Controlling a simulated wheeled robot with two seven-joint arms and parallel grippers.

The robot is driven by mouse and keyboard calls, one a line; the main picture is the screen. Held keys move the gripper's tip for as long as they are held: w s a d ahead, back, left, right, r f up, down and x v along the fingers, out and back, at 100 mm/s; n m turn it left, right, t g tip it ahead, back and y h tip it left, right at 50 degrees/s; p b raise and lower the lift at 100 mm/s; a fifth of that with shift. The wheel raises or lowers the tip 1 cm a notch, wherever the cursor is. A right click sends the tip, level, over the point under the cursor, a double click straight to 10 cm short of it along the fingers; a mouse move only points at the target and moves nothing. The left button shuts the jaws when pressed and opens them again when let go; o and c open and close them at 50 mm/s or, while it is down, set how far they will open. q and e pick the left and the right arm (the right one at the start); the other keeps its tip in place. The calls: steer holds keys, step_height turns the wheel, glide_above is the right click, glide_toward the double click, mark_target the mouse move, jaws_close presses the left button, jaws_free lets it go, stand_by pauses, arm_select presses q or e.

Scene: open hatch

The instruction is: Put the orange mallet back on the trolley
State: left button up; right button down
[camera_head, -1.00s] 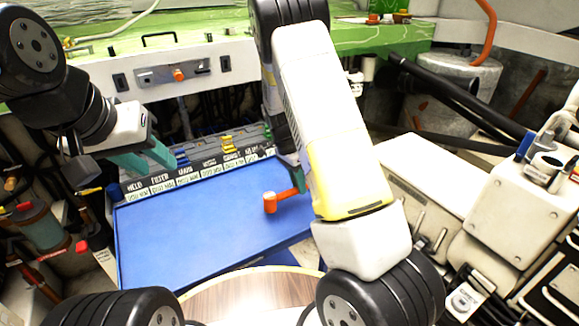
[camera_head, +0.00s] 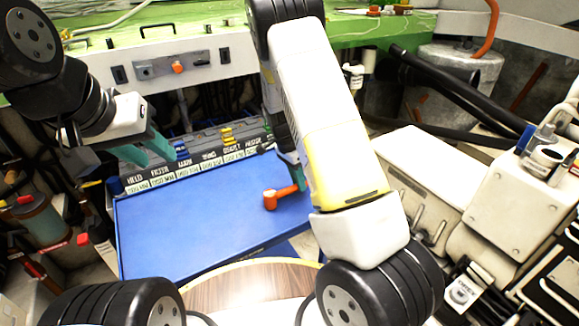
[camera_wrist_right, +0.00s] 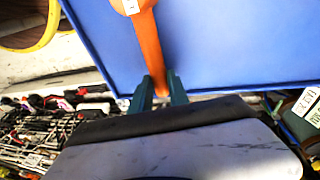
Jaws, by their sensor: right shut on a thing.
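The orange mallet (camera_head: 271,200) is at the right part of the blue trolley top (camera_head: 190,225), its head toward the middle and its handle pointing right. My right gripper (camera_head: 299,184) is shut on the handle, its fingers partly hidden by my arm. In the right wrist view the teal fingertips (camera_wrist_right: 159,88) close around the end of the mallet's handle (camera_wrist_right: 148,45), over the blue surface near its edge. I cannot tell whether the mallet touches the surface. My left gripper (camera_head: 150,150) is open and empty above the trolley's left back edge.
A labelled rack (camera_head: 200,160) with several coloured items runs along the trolley's back edge. A round wooden-topped stool or table (camera_head: 250,285) stands in front. White cabinets (camera_head: 430,170) are on the right. Most of the blue top is clear.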

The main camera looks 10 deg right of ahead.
steer(key=shift+f, duration=0.2)
steer(key=c, duration=1.2)
jaws_free()
steer(key=shift+o, duration=0.2)
steer(key=s+a+r+n+t+y, duration=0.1)
steer(key=s+r+n, duration=0.1)
steer(key=r, duration=0.7)
steer(key=s+a+r+n+t+y, duration=0.1)
steer(key=s+r+y, duration=0.1)
steer(key=r, duration=0.7)
steer(key=s+r+n+t+y, duration=0.1)
steer(key=s+r+n, duration=0.4)
steer(key=s, duration=0.5)
steer(key=s+r+n+t, duration=0.4)
steer(key=s+r+n, duration=0.2)
steer(key=s+r, duration=0.3)
steer(key=shift+s+a+t+y, duration=0.15)
steer(key=shift+s+t+y, duration=0.2)
steer(key=shift+s, duration=0.35)
